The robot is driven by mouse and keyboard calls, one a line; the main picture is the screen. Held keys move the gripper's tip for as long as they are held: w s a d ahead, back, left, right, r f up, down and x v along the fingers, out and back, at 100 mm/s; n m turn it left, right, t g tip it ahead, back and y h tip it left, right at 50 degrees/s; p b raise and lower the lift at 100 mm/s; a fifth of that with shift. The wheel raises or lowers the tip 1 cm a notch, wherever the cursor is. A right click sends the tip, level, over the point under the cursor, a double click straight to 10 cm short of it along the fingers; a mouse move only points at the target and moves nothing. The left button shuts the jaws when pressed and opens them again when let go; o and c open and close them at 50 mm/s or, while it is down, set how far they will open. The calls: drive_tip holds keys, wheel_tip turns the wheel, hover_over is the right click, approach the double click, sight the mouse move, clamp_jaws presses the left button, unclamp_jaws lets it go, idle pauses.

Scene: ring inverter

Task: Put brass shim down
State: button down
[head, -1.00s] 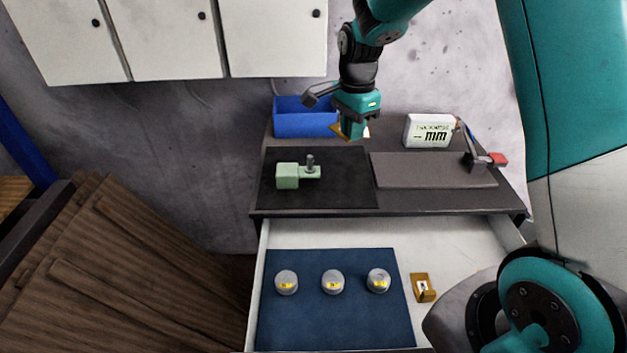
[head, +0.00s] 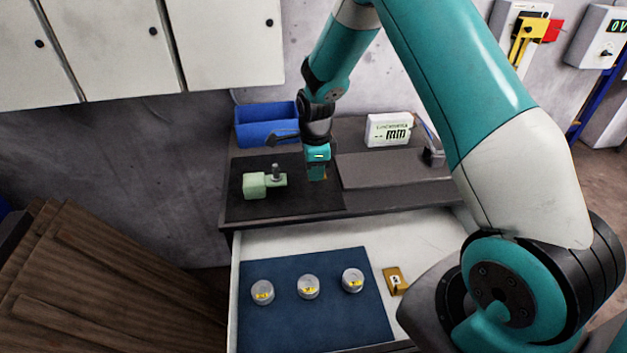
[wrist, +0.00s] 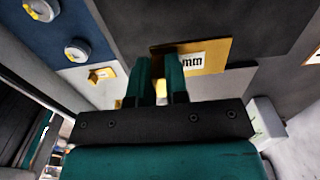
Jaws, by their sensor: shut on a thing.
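My gripper (head: 317,172) is shut on the brass shim (wrist: 207,56), a thin flat golden plate marked "mm". In the wrist view the shim reaches out to the right from between the two fingers (wrist: 161,78). In the head view the gripper hangs over the right part of the black mat (head: 300,204) on the bench top. Only a small golden edge of the shim shows there, the rest being hidden by the gripper. I cannot tell whether the shim touches the surface.
A pale green device (head: 256,186) with a grey post stands on the mat, left of my gripper. A blue bin (head: 265,138) and a white "mm" display (head: 388,130) stand behind. The open drawer (head: 420,237) holds several grey discs on blue cloth and a small brass piece (head: 396,281).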

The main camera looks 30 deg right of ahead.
sight(315, 194)
drive_tip(key=shift+f+p, duration=0.5)
drive_tip(key=shift+f, duration=2)
drive_tip(key=shift+f, duration=0.1)
drive_tip(key=c, duration=1.1)
unclamp_jaws()
wheel_tip(315, 194, up, 11)
drive_tip(key=b, duration=0.3)
drive_tip(key=shift+r+b, duration=0.2)
drive_tip(key=shift+b, duration=0.15)
drive_tip(key=s+a+r+n+y, duration=0.3)
drive_tip(key=s+a+r+n, duration=1)
drive_tip(key=n, duration=0.4)
drive_tip(key=s+a+n, duration=0.1)
drive_tip(key=s+n, duration=0.3)
drive_tip(key=s, duration=0.1)
drive_tip(key=s+a+r+n, duration=0.1)
drive_tip(key=s+a+n, duration=0.1)
drive_tip(key=s+n, duration=0.2)
drive_tip(key=s+a+r+n+y, duration=0.1)
drive_tip(key=s+a+n, duration=0.1)
drive_tip(key=s+n, duration=0.2)
drive_tip(key=shift+s+n, duration=0.4)
drive_tip(key=shift+s, duration=0.9)
